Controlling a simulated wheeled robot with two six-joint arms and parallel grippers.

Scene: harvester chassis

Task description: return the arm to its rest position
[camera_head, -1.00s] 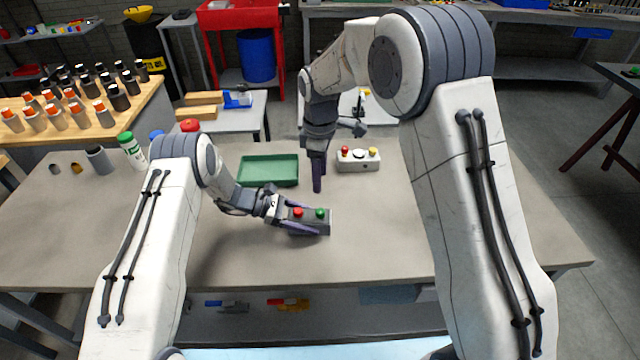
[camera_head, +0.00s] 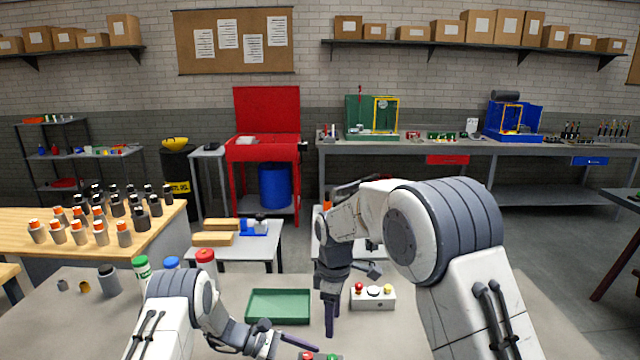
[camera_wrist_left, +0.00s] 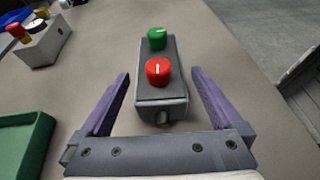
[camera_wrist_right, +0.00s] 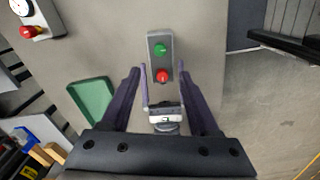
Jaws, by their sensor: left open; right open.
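My right gripper (camera_head: 332,318) is open and empty above the table, between the green tray (camera_head: 280,307) and the white control box (camera_head: 373,297). In the right wrist view its fingers (camera_wrist_right: 165,92) are spread, with the table far below. My left gripper (camera_wrist_left: 160,92) is open, its fingers on either side of a grey box (camera_wrist_left: 161,95) with a red and a green knob, with gaps showing on both sides.
Several bottles stand at the table's left, among them a red-capped one (camera_head: 206,268). A wooden bench (camera_head: 160,225) with rows of bottles is at the left. A small table (camera_head: 262,262) stands behind the tray. The worktable's right part is clear.

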